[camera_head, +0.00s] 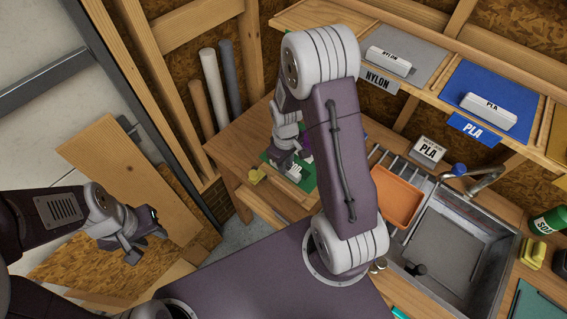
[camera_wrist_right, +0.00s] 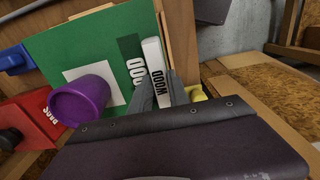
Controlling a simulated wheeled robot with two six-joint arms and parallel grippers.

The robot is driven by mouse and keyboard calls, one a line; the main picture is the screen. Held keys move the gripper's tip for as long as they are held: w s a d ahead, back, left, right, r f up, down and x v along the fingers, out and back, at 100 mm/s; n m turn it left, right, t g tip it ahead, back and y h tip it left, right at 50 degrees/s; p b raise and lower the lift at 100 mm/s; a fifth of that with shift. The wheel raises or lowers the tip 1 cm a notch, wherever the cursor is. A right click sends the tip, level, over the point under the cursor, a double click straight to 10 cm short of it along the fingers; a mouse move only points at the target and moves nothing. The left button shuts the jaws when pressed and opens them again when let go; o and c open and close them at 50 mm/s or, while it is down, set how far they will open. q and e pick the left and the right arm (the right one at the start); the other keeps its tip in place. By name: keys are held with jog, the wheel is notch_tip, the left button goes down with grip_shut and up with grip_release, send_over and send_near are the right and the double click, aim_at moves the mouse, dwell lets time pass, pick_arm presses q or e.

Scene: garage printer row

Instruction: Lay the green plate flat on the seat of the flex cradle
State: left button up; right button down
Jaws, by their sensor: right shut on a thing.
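My right gripper (camera_head: 284,158) reaches down over the wooden bench. In the head view the green sheet (camera_head: 306,184) is partly hidden by the gripper. A darker green flat piece (camera_head: 540,302) lies at the lower right edge. I cannot tell which of them is the green plate. I cannot make out a flex cradle. My left gripper (camera_head: 147,246) is open and empty, off to the left.
An orange tray (camera_head: 398,196), a sink (camera_head: 455,245) and a shelf with NYLON and PLA blocks lie right.

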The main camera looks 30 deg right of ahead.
aim_at(286, 183)
jog(key=shift+s+d+r, duration=0.1)
jog(key=shift+s+d, duration=0.05)
jog(key=shift+s, duration=0.15)
jog(key=shift+w+f+b, duration=0.1)
jog(key=shift+f+b, duration=0.2)
jog(key=shift+f, duration=0.3)
notch_tip(286, 183, down, 4)
jog(key=b, duration=0.2)
jog(key=shift+r+b, duration=0.2)
jog(key=shift+b, duration=0.2)
jog(key=shift+f, duration=0.5)
jog(key=shift+f, duration=0.25)
